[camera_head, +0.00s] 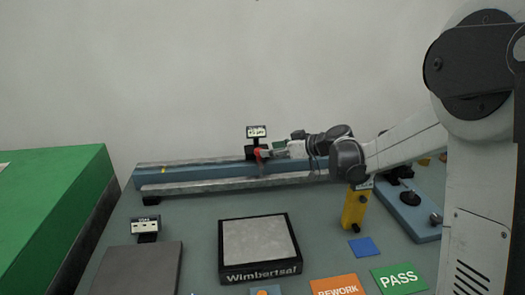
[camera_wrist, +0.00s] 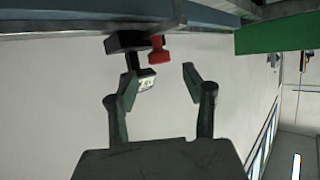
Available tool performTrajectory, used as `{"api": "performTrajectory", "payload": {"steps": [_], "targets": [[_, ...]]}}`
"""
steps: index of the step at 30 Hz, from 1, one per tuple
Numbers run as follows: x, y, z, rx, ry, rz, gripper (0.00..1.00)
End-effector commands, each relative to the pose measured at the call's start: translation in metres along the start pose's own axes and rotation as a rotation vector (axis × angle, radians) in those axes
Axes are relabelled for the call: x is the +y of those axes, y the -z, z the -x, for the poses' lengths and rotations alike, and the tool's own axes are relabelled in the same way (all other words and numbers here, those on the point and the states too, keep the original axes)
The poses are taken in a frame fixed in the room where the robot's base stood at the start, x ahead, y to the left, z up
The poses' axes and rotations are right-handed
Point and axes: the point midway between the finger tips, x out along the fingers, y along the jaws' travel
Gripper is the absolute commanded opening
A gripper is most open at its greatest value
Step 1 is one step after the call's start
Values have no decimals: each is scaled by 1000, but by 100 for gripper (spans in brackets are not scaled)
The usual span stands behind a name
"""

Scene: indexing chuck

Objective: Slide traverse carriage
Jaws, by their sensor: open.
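The traverse carriage is a small black block (camera_head: 249,153) on the long blue rail (camera_head: 215,175) at the back of the table. A red handle (camera_head: 259,156) sticks out from it, and a small display stands above it (camera_head: 257,132). In the wrist view the black block (camera_wrist: 126,41), the red handle (camera_wrist: 158,49) and the display (camera_wrist: 147,80) appear near the top, with the picture turned over. My gripper (camera_wrist: 160,71) is open and empty. Its fingertips are just short of the handle, which lies ahead of the gap between them. In the head view my gripper (camera_head: 275,151) is right beside the handle.
A black-framed plate marked "Wimbertsal" (camera_head: 260,275) and a dark grey plate (camera_head: 135,270) lie in front of the rail. A yellow post (camera_head: 355,207) and blue fixture (camera_head: 408,212) stand at the right, near my arm. A green block (camera_head: 50,200) is at the left.

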Motion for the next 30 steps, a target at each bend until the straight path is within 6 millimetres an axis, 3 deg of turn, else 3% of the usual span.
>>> {"api": "performTrajectory", "payload": {"steps": [3, 9, 22, 30], "targets": [[1, 0, 25, 1, -2, -1, 45], [0, 0, 51, 0, -1, -1, 45], [0, 0, 61, 0, 1, 0, 45], [-11, -8, 45, -132, 46, 70, 11]]}}
